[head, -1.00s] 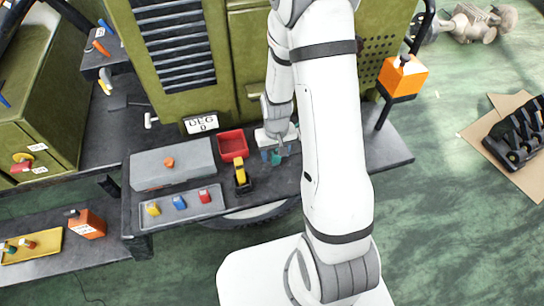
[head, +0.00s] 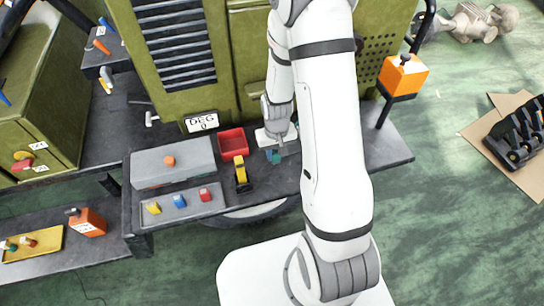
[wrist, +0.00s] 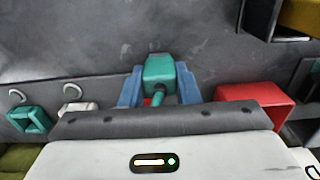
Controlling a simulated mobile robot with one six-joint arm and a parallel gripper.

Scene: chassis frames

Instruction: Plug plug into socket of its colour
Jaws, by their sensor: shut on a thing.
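My gripper (wrist: 158,88) is shut on a teal plug (wrist: 160,72), held between its two blue fingers in the wrist view. In the head view my gripper (head: 273,156) is low over the dark bench, right of the red bin, with teal showing at its tip. A teal hollow square piece (wrist: 28,121), which looks like a socket, is at the left of the wrist view. A pale piece (wrist: 80,107) stands beside it, partly hidden by my gripper's body. A bit of red shows behind the plug. I cannot tell whether the plug touches anything.
The red bin (head: 233,144) and a yellow-black object (head: 242,175) are close left of my gripper. A grey tray (head: 165,214) holds yellow, blue and red pieces, before a grey box (head: 172,178). An orange box (head: 403,75) stands right.

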